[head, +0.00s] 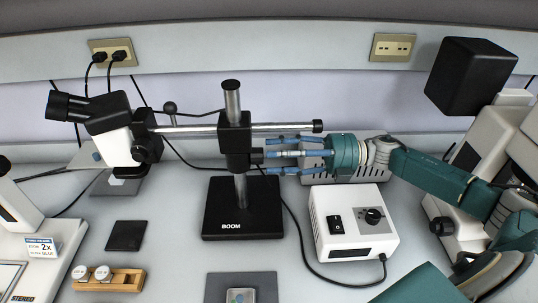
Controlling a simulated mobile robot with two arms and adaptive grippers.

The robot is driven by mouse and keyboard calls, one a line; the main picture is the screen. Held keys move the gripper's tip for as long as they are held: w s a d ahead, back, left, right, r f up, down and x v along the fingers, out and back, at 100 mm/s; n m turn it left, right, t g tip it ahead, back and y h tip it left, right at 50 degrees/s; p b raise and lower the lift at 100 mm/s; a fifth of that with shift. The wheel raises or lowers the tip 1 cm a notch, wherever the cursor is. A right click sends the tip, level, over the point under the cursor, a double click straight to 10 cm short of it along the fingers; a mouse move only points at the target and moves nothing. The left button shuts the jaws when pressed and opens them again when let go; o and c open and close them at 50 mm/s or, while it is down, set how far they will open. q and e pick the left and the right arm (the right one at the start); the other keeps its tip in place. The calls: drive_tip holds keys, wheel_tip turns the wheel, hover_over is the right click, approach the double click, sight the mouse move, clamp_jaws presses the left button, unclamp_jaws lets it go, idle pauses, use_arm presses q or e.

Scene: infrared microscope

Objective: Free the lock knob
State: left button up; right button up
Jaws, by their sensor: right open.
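The boom stand has a black clamp block (235,140) on its upright post. A small dark lock knob (257,155) sticks out of the block's right side, below the horizontal bar. My right gripper (270,154) comes in from the right with its blue fingers open and pointing left at the knob. The fingertips are at or just beside the knob, above and below its level. I cannot tell whether they touch it. My left gripper is not in view.
The microscope head (118,135) hangs at the bar's left end. The bar (285,127) runs just above my right fingers. A white control box (350,222) stands below my right wrist, and its cable crosses the bench. The black stand base (243,207) lies under the clamp.

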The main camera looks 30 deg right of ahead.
drive_tip(key=v, duration=0.5)
drive_tip(key=shift+d, duration=0.15)
drive_tip(key=w+a+m+p, duration=0.3)
drive_tip(key=a+m+p, duration=0.3)
drive_tip(key=a+p, duration=0.1)
drive_tip(key=shift+m+p, duration=0.4)
drive_tip(key=shift+p, duration=0.35)
drive_tip(key=shift+d, duration=0.1)
